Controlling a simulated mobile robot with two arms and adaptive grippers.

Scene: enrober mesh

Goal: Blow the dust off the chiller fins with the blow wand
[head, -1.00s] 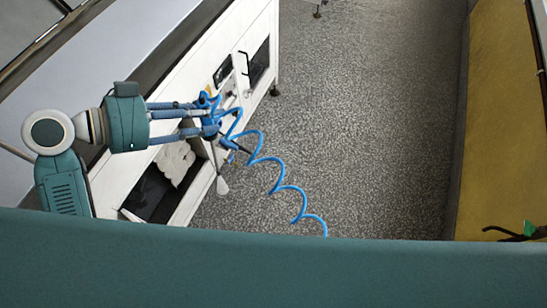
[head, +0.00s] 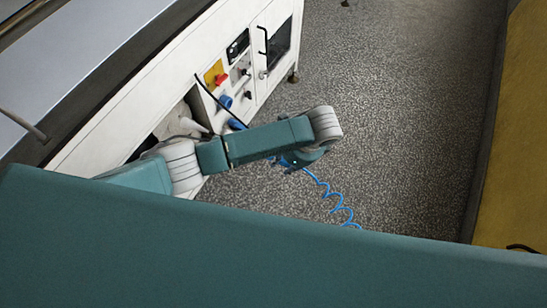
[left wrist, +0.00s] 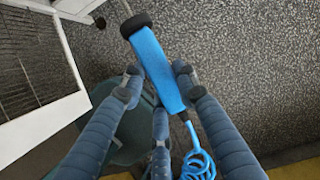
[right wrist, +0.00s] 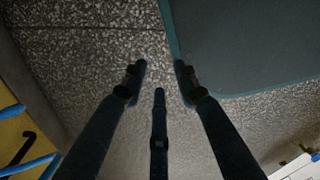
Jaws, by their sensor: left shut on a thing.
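The blow wand (left wrist: 156,68) has a blue handle, a black collar and a thin metal tube running out of the top of the left wrist view. My left gripper (left wrist: 157,84) is shut on its handle. A blue coiled hose (left wrist: 197,163) hangs from the handle; it also shows in the head view (head: 338,203). In the head view my left arm hides most of that gripper and the wand. A white-framed panel of thin dark lines (left wrist: 28,62), which may be the chiller fins, lies left of the wand. My right gripper (right wrist: 160,78) is open and empty.
The white machine (head: 105,133) runs along the left, with an opening low in its side, a red knob (head: 221,79), and a dark window (head: 279,45). Speckled floor (head: 400,100) is clear in the middle. A yellow surface (head: 525,120) borders the right.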

